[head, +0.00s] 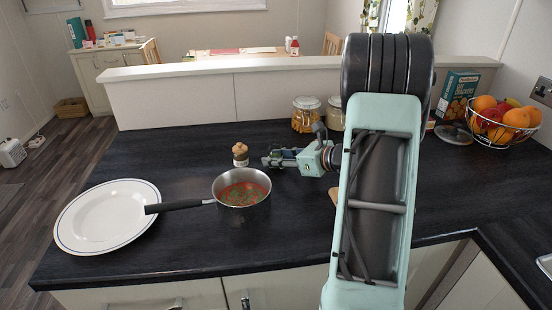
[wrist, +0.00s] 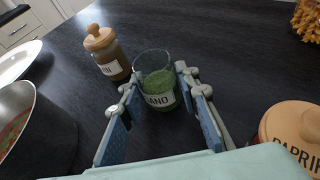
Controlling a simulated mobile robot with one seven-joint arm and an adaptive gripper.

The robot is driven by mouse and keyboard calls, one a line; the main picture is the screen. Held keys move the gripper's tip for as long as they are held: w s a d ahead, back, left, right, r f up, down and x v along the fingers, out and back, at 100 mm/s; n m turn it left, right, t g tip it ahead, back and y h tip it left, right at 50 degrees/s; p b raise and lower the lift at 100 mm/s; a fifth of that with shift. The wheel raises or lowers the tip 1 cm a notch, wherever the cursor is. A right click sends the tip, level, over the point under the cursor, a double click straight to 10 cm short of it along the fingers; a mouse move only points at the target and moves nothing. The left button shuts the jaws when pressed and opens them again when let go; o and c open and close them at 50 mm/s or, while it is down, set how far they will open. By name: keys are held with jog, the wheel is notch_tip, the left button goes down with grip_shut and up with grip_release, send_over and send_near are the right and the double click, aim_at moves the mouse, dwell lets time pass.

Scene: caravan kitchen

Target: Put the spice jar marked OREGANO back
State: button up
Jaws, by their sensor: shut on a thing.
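The spice jar (wrist: 157,88) is clear glass with green contents. The end of its label, "ANO", shows, and its rim appears to be without a lid. My gripper (wrist: 160,93) is shut on this jar, one finger at each side, and the jar looks upright. I cannot tell whether its base touches the worktop. In the head view my gripper (head: 270,160) is low over the worktop, right of the saucepan, and the jar cannot be made out there.
A jar with a wooden lid (head: 240,153) and label ending "IN" stands just left of my gripper. The saucepan (head: 241,201) and white plate (head: 90,222) are further left. A PAPRIKA jar (wrist: 295,128) stands at right. Larger jars (head: 306,114) stand behind.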

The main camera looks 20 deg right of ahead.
jog(key=shift+f, duration=0.15)
jog(key=o, duration=1.2)
jog(key=shift+r, duration=0.4)
jog(key=v, duration=1.2)
jog(key=shift+s+f, duration=0.1)
jog(key=shift+f, duration=0.1)
